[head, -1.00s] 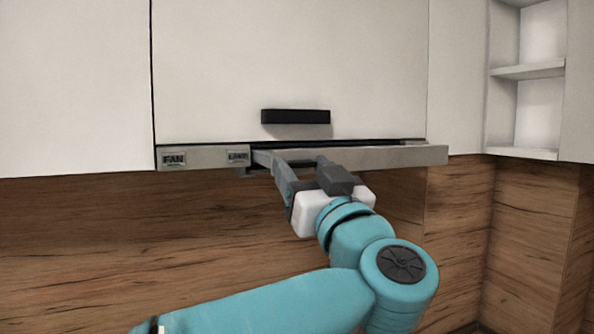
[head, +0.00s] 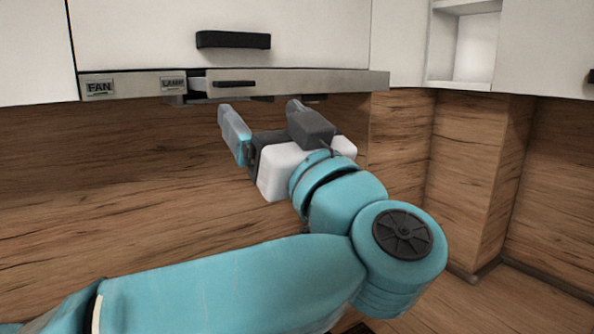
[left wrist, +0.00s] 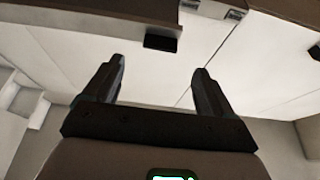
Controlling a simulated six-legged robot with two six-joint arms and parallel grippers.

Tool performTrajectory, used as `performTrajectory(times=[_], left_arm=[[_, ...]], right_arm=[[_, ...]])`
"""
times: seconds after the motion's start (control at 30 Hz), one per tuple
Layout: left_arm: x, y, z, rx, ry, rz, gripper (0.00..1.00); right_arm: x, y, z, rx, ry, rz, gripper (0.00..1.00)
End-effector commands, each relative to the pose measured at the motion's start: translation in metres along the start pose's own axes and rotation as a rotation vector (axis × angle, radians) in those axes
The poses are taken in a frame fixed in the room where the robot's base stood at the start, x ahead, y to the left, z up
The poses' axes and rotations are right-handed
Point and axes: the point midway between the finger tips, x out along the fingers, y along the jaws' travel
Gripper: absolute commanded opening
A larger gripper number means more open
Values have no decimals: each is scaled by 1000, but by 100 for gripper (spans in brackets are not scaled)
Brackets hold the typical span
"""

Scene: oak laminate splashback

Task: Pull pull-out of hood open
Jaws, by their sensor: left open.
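The hood's pull-out is a grey metal front (head: 320,83) with a small dark handle (head: 235,83), below the white upper cabinet. Its front appears to stand slightly forward of the fixed strip (head: 130,86) with the FAN and LAMP labels. My left gripper (head: 258,106) is open and empty, with its fingers pointing up just below the pull-out, apart from the handle. In the left wrist view, both fingers (left wrist: 160,68) are spread with nothing between them. A black handle-like piece (left wrist: 161,42) lies beyond them; I cannot tell which handle it is. My right gripper is not in view.
A larger black handle (head: 233,40) sits on the white cabinet door above the hood. The oak splashback (head: 90,170) lies behind my arm. Open white shelves (head: 475,45) are at the upper right. The space below the hood looks free.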

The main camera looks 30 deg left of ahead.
Motion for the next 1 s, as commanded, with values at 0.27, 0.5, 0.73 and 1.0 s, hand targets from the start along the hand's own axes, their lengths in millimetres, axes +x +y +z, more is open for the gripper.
performTrajectory(times=[0.27,0.5,0.73,1.0], left_arm=[[-64,0,2,-1,0,3,85],[-82,0,1,1,-1,-1,85],[-82,0,0,1,-2,-1,85],[-82,0,0,1,-2,-1,85]], right_arm=[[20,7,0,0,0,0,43],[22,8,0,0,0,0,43],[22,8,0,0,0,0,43],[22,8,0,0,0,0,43]])
